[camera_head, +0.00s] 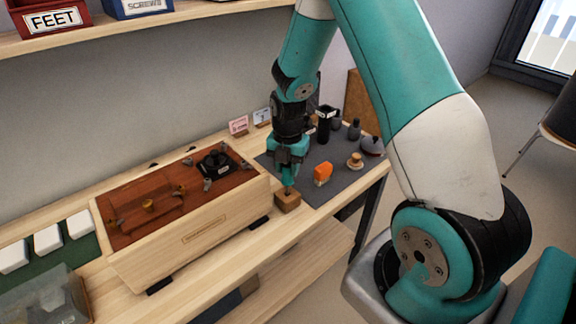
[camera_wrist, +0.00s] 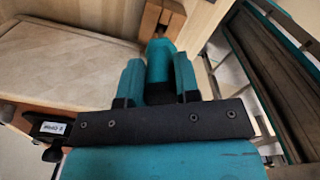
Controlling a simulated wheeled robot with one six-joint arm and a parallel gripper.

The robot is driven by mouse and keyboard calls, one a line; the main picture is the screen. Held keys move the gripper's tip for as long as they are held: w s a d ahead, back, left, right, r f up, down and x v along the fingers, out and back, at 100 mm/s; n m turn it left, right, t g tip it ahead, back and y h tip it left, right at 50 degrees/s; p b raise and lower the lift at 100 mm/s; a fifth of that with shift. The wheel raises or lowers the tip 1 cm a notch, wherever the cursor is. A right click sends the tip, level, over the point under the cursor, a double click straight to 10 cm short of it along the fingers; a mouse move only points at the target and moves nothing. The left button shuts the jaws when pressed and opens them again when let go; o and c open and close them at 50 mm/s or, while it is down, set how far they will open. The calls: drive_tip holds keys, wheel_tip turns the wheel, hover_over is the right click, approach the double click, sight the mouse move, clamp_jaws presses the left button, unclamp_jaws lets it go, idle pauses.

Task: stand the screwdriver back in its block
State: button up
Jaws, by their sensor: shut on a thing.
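The small wooden block (camera_head: 287,204) stands at the front edge of the bench, right of the wooden box. My gripper (camera_head: 288,172) is directly above it, pointing down. In the wrist view my gripper (camera_wrist: 159,78) is shut on the teal handle of the screwdriver (camera_wrist: 160,60), with one finger on each side. The block (camera_wrist: 158,20) shows beyond the handle in that view. In the head view the screwdriver's lower end (camera_head: 288,189) meets the block's top; I cannot tell how deep it sits in the hole.
A large wooden box (camera_head: 205,238) with a speaker part on its reddish panel lies to the left. A grey mat (camera_head: 318,189) holds an orange object (camera_head: 323,173), a wooden knob (camera_head: 355,161) and dark weights. Small cards (camera_head: 239,125) stand behind. A shelf (camera_head: 110,29) with bins is above.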

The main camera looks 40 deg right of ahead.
sight(288, 177)
drive_tip(key=shift+f+b, duration=1.15)
drive_tip(key=shift+f, duration=0.7)
idle(1.8)
drive_tip(key=o, duration=1.1)
wheel_tip(288, 177, up, 18)
drive_tip(key=shift+f+b, duration=0.25)
drive_tip(key=shift+b, duration=0.3)
drive_tip(key=s+a+r+m+y, duration=0.1)
drive_tip(key=s+a+r+m, duration=0.1)
drive_tip(key=s+a+m, duration=0.3)
drive_tip(key=s+a+r+m+y, duration=0.1)
drive_tip(key=s+a+m, duration=0.5)
drive_tip(key=s+a, duration=0.4)
drive_tip(key=s+a+r+m+y, duration=0.2)
drive_tip(key=s+a+m, duration=0.4)
drive_tip(key=s+a, duration=0.1)
drive_tip(key=shift+s+a+r, duration=0.25)
drive_tip(key=shift+a+r, duration=0.05)
drive_tip(key=shift+a, duration=0.15)
